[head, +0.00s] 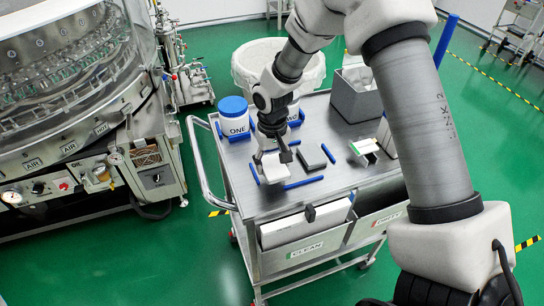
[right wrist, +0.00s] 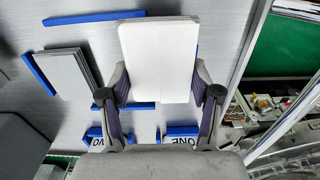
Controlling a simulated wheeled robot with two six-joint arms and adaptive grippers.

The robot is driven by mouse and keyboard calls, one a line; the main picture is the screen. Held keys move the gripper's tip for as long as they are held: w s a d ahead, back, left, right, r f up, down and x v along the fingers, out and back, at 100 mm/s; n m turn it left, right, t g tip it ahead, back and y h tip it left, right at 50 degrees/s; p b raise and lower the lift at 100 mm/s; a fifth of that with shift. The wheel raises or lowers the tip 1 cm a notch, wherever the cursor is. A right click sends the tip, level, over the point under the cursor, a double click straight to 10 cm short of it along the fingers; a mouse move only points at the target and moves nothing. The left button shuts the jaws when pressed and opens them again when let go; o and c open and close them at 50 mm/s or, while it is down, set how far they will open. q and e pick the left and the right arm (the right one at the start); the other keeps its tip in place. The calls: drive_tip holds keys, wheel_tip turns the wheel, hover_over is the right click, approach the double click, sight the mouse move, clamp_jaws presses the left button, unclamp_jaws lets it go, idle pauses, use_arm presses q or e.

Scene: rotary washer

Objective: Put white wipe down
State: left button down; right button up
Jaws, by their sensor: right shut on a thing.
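My right gripper (head: 272,157) is over the near left part of the steel cart top (head: 335,178), pointing down. It is shut on a white wipe (head: 272,171), a flat rectangle that also shows between the fingers in the right wrist view (right wrist: 160,55). The wipe is next to blue guide strips (head: 304,182) on the cart top. I cannot tell whether it touches the surface. A stack of grey wipes (head: 312,156) lies beside it to the right, and shows at left in the right wrist view (right wrist: 68,75). My left gripper is not in view.
Blue-lidded jar ONE (head: 234,118) stands behind the gripper; jar TWO is partly hidden by my arm. A grey box (head: 355,98) and a green-and-white item (head: 364,147) stand at right. CLEAN (head: 305,248) and DIRTY (head: 378,222) bins hang in front. The rotary washer (head: 70,90) is at left.

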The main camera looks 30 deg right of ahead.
sight(272, 159)
drive_tip(key=w+d, duration=0.2)
drive_tip(key=w, duration=0.1)
drive_tip(key=shift+p, duration=0.3)
drive_tip(key=f, duration=0.1)
drive_tip(key=f+p, duration=0.1)
drive_tip(key=f, duration=0.1)
drive_tip(key=shift+w+d+f, duration=0.15)
drive_tip(key=shift+w+f, duration=0.05)
drive_tip(key=shift+w, duration=0.05)
drive_tip(key=shift+f, duration=0.4)
drive_tip(key=o, duration=1.5)
drive_tip(key=shift+o, duration=0.2)
wheel_tip(272, 159, up, 12)
drive_tip(key=b, duration=0.2)
drive_tip(key=shift+r, duration=0.2)
